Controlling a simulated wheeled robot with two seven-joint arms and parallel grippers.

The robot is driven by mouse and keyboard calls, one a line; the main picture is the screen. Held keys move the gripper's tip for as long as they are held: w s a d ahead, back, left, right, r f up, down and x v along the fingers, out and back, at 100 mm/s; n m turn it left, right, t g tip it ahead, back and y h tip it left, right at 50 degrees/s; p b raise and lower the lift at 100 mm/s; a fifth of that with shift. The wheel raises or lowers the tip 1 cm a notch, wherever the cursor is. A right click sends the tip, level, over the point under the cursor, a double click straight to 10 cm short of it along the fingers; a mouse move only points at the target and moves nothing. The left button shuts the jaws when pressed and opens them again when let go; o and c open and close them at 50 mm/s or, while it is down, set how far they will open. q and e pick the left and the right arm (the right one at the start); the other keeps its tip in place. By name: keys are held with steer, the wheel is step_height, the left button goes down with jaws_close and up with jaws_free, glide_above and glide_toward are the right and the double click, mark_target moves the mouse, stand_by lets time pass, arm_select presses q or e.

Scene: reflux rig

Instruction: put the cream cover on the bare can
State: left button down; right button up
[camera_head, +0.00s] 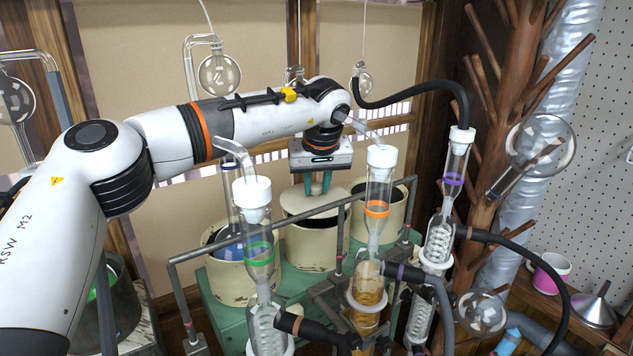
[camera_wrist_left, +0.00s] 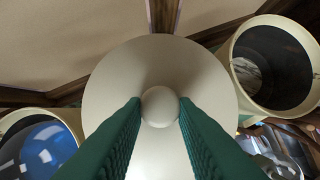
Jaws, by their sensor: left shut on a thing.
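My left gripper (camera_head: 319,188) is shut on the knob of the cream cover (camera_head: 300,203). In the left wrist view the cover (camera_wrist_left: 110,80) is a wide round disc, with its round knob between the green fingers (camera_wrist_left: 160,107). The cover is over the middle cream can (camera_head: 302,243) and hides most of its mouth. I cannot tell whether the cover touches the rim. The left cream can (camera_head: 225,285) has something blue inside. The right cream can (camera_head: 392,215) has an open top; its dark inside shows in the left wrist view (camera_wrist_left: 275,65). My right gripper is out of view.
The cans stand on a green bench (camera_head: 208,300) behind a grey metal rail (camera_head: 205,248). Glass condensers with green (camera_head: 258,253), orange (camera_head: 376,209) and purple bands stand in front. Black hoses run at the right. A wooden rack (camera_head: 500,120) stands at the right.

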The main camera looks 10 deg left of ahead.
arm_select(q)
steer(key=shift+f, duration=0.35)
steer(key=shift+s+d, duration=0.1)
steer(key=shift+d, duration=0.05)
steer(key=shift+f, duration=0.7)
steer(key=c, duration=1.2)
jaws_free()
steer(key=shift+o, duration=0.2)
steer(key=shift+r, duration=0.1)
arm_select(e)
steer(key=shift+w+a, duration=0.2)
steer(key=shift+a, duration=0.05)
